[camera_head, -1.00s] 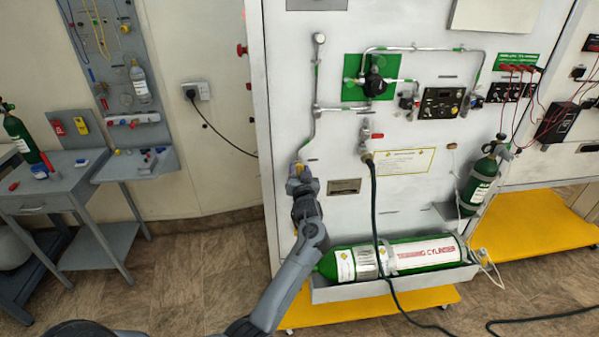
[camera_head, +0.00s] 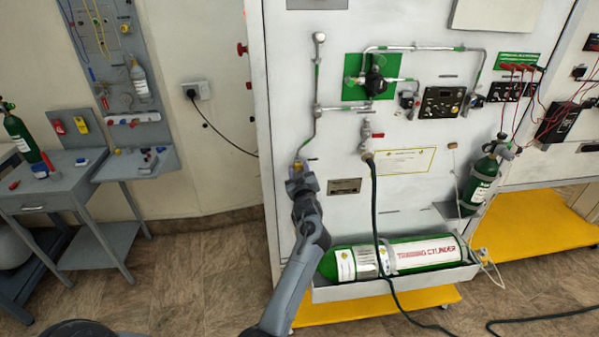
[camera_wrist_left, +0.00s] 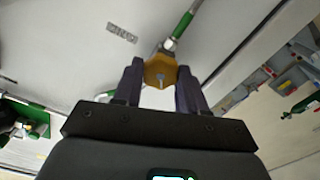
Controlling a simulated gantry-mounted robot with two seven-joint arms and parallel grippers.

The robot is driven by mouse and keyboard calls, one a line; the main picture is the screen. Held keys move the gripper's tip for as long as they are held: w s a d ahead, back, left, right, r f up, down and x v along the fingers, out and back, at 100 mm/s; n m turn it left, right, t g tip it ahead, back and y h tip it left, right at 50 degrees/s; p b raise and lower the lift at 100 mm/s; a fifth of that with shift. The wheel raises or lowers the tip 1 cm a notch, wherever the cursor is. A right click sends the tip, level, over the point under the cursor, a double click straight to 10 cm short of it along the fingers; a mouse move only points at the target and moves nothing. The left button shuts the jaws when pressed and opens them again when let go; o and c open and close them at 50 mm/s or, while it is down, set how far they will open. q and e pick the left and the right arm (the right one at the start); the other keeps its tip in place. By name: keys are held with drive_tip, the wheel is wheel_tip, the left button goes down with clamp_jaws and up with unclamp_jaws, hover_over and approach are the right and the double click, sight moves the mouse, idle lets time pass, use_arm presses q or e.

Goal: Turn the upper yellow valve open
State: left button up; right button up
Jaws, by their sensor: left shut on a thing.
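The yellow valve (camera_wrist_left: 160,71) sits at the end of a thin grey pipe with green bands on the white panel. In the left wrist view it is between the two dark fingers of my left gripper (camera_wrist_left: 160,85), which is shut on it. In the head view the left gripper (camera_head: 297,178) reaches up to the lower end of the pipe and hides most of the valve; a little yellow shows at its tip. My right gripper is not in view.
The white panel (camera_head: 285,90) carries pipes, a black regulator on a green plate (camera_head: 354,91) and a red-handled fitting (camera_head: 378,135) with a dark hose. A green training cylinder (camera_head: 425,254) lies in a tray below. A grey side table (camera_head: 60,185) stands at left.

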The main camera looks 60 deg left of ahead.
use_arm(q)
drive_tip(key=n+b, duration=0.1)
drive_tip(key=n, duration=0.2)
drive_tip(key=shift+n, duration=0.4)
drive_tip(key=shift+f+n+b, duration=0.15)
drive_tip(key=shift+n+b, duration=4.7)
drive_tip(key=shift+n, duration=1.5)
drive_tip(key=shift+f+n+b, duration=0.15)
drive_tip(key=shift+n+b, duration=4.7)
drive_tip(key=shift+n, duration=1.5)
drive_tip(key=o, duration=1.1)
drive_tip(key=shift+c, duration=0.2)
